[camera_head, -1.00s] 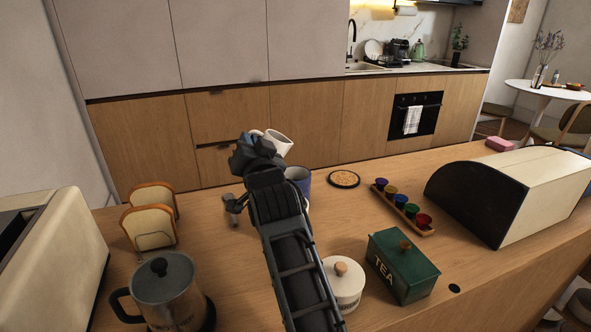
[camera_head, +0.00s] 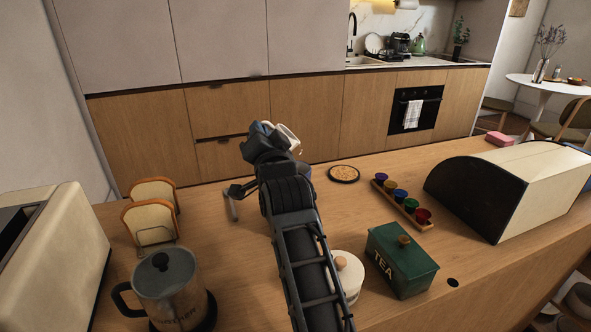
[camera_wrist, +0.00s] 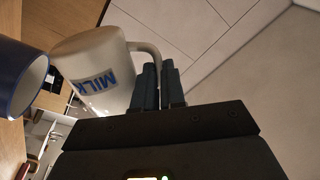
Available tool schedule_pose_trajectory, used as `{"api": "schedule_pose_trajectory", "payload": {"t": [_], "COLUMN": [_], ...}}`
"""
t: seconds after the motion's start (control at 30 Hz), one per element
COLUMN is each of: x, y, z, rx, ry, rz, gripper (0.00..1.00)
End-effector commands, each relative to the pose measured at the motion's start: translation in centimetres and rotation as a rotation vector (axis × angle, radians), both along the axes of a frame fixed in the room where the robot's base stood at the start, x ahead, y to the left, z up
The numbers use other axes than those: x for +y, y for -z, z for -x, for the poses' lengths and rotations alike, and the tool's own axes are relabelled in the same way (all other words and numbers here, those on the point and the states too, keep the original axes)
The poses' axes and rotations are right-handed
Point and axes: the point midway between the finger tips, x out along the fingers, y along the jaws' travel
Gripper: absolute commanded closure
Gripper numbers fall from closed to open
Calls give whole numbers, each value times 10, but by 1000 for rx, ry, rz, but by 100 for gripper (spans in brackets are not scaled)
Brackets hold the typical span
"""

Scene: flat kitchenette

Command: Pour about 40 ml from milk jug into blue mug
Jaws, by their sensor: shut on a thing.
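The white milk jug (camera_wrist: 118,38), with a blue MILK label, is in the wrist view. My gripper (camera_wrist: 158,78) is shut on its handle. The jug is held off the counter and tilted, close to the blue mug (camera_wrist: 14,72) at the left edge of that view. Part of the mug's open rim shows there. I cannot tell whether milk is flowing or how much is in the mug.
On the counter, a round coaster (camera_head: 344,173) and a rack of coloured cups (camera_head: 402,200) lie right of my arm. A white lidded pot (camera_head: 348,274) and green tea box (camera_head: 402,262) stand nearer.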

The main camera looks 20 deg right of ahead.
Motion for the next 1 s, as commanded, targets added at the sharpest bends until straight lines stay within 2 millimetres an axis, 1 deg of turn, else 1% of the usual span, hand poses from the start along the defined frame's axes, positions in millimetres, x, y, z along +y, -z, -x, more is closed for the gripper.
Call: {"api": "schedule_pose_trajectory", "payload": {"t": [0.3, 1.0], "x": [-5, 4], "y": [0, 0], "z": [1, -6], "rx": [-16, -20], "ry": [0, 1], "rz": [-77, -101], "gripper": [100, 100]}}
